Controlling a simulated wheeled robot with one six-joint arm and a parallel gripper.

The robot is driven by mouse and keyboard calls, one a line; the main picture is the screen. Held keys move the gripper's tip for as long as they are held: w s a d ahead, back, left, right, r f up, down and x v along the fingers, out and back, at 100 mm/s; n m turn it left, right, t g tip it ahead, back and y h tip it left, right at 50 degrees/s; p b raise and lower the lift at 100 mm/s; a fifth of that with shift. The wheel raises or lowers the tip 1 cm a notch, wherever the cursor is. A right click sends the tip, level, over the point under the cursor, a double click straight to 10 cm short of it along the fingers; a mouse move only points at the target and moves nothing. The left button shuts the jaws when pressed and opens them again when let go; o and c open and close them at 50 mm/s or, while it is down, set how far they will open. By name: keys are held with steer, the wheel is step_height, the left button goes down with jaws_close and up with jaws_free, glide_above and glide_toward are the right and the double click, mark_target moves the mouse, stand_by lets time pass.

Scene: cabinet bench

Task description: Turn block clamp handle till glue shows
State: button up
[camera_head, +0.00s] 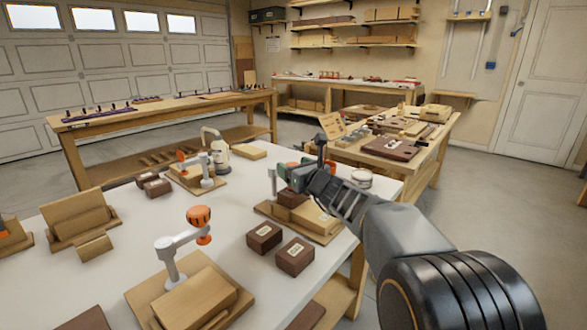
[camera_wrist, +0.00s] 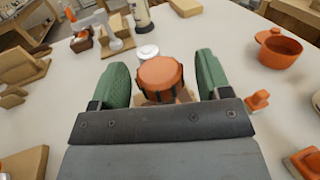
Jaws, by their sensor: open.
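In the wrist view an orange round clamp handle (camera_wrist: 160,76) lies between the two green fingers of my gripper (camera_wrist: 162,66). The gripper is open, with a gap visible on each side of the handle. In the head view my gripper (camera_head: 298,174) is over the right-hand clamp station, next to its grey post (camera_head: 272,183). Wooden blocks lie on that station's base board (camera_head: 322,238). The handle is mostly hidden there by the gripper. I cannot make out any glue at the blocks' joint.
Another clamp with an orange handle (camera_head: 199,215) stands at the front of the white table (camera_head: 110,185), and one (camera_head: 184,156) farther back. Dark brown blocks (camera_head: 295,256) lie nearby. A glue bottle (camera_head: 220,157) stands behind. The wrist view shows an orange pot (camera_wrist: 279,50) at right.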

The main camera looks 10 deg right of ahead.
steer(key=shift+w+a, duration=0.1)
steer(key=shift+w, duration=0.15)
steer(key=shift+c, duration=0.2)
steer(key=c, duration=0.9)
steer(key=shift+b, duration=0.3)
